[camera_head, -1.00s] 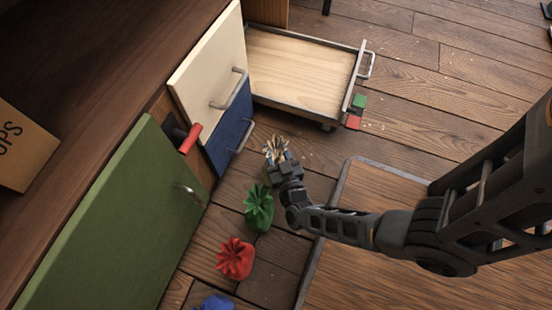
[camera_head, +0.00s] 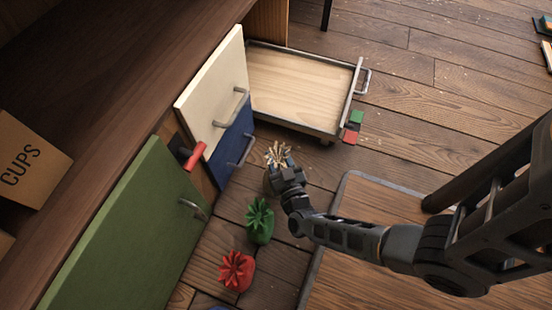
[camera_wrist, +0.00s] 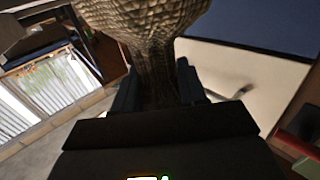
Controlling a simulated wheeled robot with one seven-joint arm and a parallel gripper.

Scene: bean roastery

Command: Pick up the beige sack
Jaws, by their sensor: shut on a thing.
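The beige sack (camera_head: 279,153) shows in the head view as a pale ruffled top just beyond my gripper (camera_head: 279,168). Most of its body is hidden behind the gripper there. In the wrist view the woven beige sack (camera_wrist: 146,16) fills the top middle, with its gathered neck between the two fingers of my gripper (camera_wrist: 156,88). The fingers are shut on that neck. I cannot tell whether the sack touches the floor.
A green sack (camera_head: 260,220) and a red sack (camera_head: 236,270) stand on the floor nearby. An open wooden drawer (camera_head: 300,85), a cream panel (camera_head: 205,95), a blue panel (camera_head: 230,150) and a green door (camera_head: 125,235) line the cabinet. A CUPS box (camera_head: 30,165) sits at left.

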